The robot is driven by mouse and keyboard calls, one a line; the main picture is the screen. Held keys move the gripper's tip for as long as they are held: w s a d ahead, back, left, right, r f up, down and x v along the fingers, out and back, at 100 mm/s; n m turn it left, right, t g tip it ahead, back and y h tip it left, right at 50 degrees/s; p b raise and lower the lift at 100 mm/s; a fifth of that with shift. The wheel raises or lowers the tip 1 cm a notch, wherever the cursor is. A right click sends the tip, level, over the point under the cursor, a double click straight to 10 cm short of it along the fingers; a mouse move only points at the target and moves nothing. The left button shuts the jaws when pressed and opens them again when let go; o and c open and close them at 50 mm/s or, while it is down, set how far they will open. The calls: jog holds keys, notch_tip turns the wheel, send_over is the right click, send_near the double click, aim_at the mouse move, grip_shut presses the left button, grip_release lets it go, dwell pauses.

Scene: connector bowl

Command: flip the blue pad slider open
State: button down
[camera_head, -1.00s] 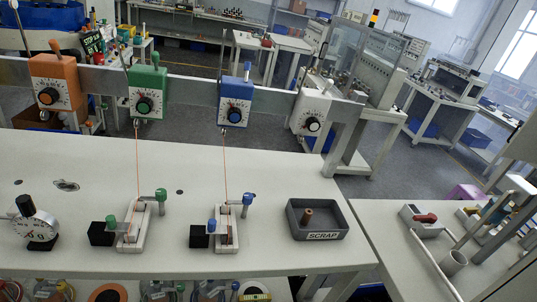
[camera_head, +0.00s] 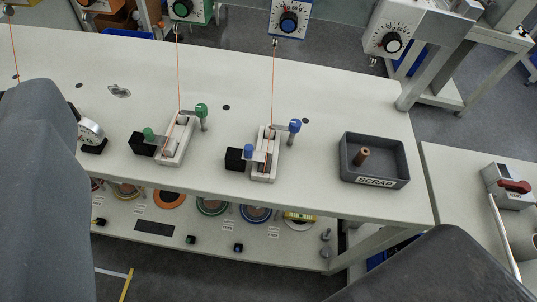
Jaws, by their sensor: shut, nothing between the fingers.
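The blue pad slider station is on the white bench in the middle of the picture. It has a narrow white block (camera_head: 263,172), a small blue knob (camera_head: 248,150) on the left by a black cube (camera_head: 236,159), and a blue-topped post (camera_head: 294,127) at the right. An orange wire (camera_head: 273,80) runs up from the block to the blue dial box (camera_head: 289,19). I cannot tell the slider's exact position at this size. My gripper is not in view. Dark grey parts of my own body cover the left edge and lower right.
A similar station with a green knob (camera_head: 148,134) stands to the left. A dark scrap tray (camera_head: 374,181) with a brown peg (camera_head: 361,156) stands to the right. Spools lie on the shelf below. The bench behind the stations is mostly clear.

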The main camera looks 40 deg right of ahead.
jog(key=w+d+f+m+g+y+p, duration=0.1)
jog(key=w+d+f+m, duration=0.2)
jog(key=d+f, duration=0.5)
jog(key=w+d+f+m+g+y+p, duration=0.1)
jog(key=d+f+m, duration=0.5)
jog(key=f, duration=1)
jog(key=w+d+f+m+g+y+p, duration=0.2)
jog(key=w+d+f+m+p, duration=0.1)
jog(key=d+f, duration=0.8)
jog(key=shift+w+d+f+m, duration=0.2)
jog(key=shift+w+f+m, duration=0.35)
jog(key=shift+w+m, duration=0.25)
